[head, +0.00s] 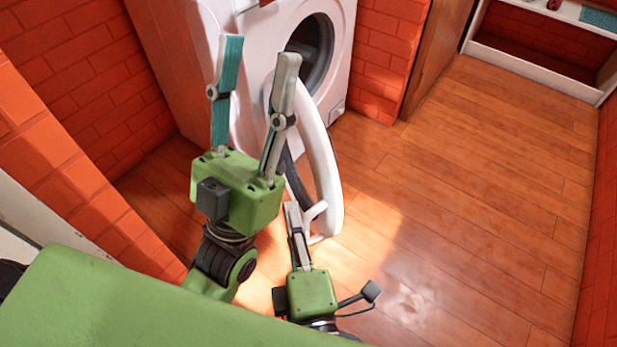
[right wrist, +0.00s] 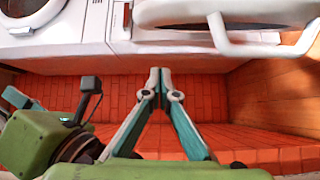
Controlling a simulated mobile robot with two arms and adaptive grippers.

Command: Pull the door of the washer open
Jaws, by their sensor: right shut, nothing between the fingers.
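The white washer (head: 175,50) stands against the brick wall at the top of the head view, its dark round drum opening (head: 310,45) partly showing. Its white ring-shaped door (head: 323,150) is swung out from the front, standing clearly open. The door's handle (head: 318,211) is at its near lower edge. My right gripper (head: 292,206) is shut and empty, its fingertips close beside the handle; contact cannot be told. In the right wrist view its fingertips (right wrist: 160,73) meet, and the handle (right wrist: 218,32) is up to the right. My left gripper (head: 257,48) is open and empty, in front of the washer and partly hiding the door.
Brick walls (head: 75,95) stand to the left, with a brick edge (head: 50,150) close to my left arm. A white shelf unit (head: 530,62) is at the far right. The wooden floor (head: 480,200) to the right of the door is clear.

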